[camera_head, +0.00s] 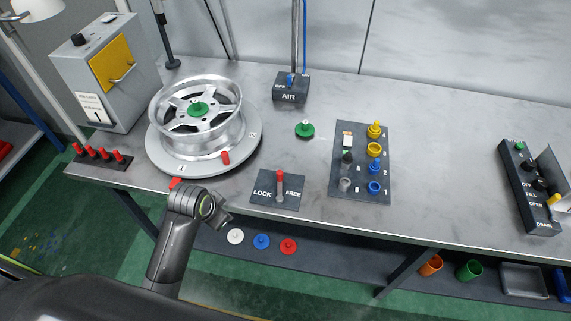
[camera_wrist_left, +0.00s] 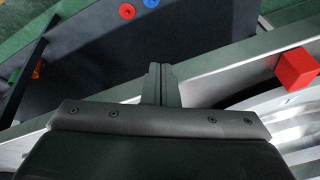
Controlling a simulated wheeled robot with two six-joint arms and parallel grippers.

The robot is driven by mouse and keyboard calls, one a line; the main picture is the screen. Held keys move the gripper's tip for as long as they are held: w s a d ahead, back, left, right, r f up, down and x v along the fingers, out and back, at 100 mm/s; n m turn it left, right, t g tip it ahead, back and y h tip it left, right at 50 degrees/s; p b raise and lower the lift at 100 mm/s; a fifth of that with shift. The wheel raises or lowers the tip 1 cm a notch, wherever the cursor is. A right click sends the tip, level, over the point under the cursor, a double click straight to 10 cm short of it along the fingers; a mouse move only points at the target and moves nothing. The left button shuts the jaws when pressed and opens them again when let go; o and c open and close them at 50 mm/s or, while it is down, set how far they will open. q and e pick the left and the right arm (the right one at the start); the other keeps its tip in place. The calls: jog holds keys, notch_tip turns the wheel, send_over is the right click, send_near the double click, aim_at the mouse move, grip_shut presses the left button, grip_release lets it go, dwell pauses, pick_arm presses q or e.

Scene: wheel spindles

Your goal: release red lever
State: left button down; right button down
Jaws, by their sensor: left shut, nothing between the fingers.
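A red block-like handle (camera_head: 175,183) juts from the front table edge below the wheel, partly hidden by my left arm. It also shows in the left wrist view as a red block (camera_wrist_left: 297,68) at the right, apart from my fingers. A red-topped lever (camera_head: 280,176) stands on the LOCK/FREE plate (camera_head: 262,201), right of my gripper. I cannot tell which of the two is the task's lever. My left gripper (camera_head: 220,215) is in front of the table edge; in the wrist view its fingertips (camera_wrist_left: 160,68) are together and empty. My right gripper is out of view.
A silver wheel (camera_head: 222,130) with a green cap sits on a round turntable (camera_head: 180,167); a red peg (camera_head: 226,157) stands at its rim. A numbered peg panel (camera_head: 338,190) is to the right. Coloured discs (camera_head: 261,241) lie on the lower shelf.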

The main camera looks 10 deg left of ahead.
pick_arm(q)
jog(key=w+d+r+m+g+h, duration=0.1)
jog(key=w+d+r+m, duration=0.1)
jog(key=w+d+r, duration=0.1)
jog(key=w+d+r+m+g+h, duration=0.1)
jog(key=w+d+r+m, duration=0.1)
jog(key=w+d+m, duration=0.1)
jog(key=w+d+r+m+h+p, duration=0.1)
jog(key=w+d+r+m, duration=0.1)
jog(key=d, duration=0.3)
jog(key=shift+w+r+m+g, duration=0.3)
jog(key=shift+w+r+g, duration=0.1)
jog(key=shift+w+r, duration=0.35)
jog(key=w+d+r+m+g+h, duration=0.1)
jog(key=w+d+r+m, duration=0.3)
jog(key=r, duration=0.2)
jog(key=shift+w+d, duration=0.25)
jog(key=shift+d, duration=0.1)
